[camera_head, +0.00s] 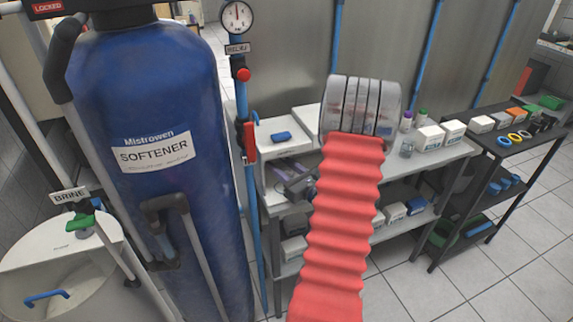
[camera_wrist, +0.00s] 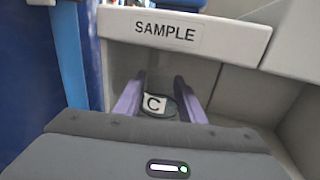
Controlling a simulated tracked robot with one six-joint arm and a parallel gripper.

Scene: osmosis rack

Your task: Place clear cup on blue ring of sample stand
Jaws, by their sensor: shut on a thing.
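The clear cup (camera_wrist: 155,104) is between the two purple fingers of my gripper (camera_wrist: 160,80) in the wrist view. A white label with a letter C shows there; the cup's walls are hard to make out. My gripper is shut on it. The white sample stand (camera_wrist: 225,35), labelled SAMPLE, is just beyond the fingertips. A blue piece (camera_wrist: 185,3) shows at the top edge. In the head view the stand (camera_head: 284,147) carries a flat blue piece (camera_head: 281,136), whose ring shape I cannot confirm. My gripper (camera_head: 290,170) is low in front of the stand.
A blue softener tank (camera_head: 150,200) and a blue pipe (camera_head: 251,215) stand left of the stand. White boxes (camera_head: 430,135) and small bottles stand on the grey bench to the right. A black shelf (camera_head: 470,170) is farther right. My red-sleeved arm hides part of the bench.

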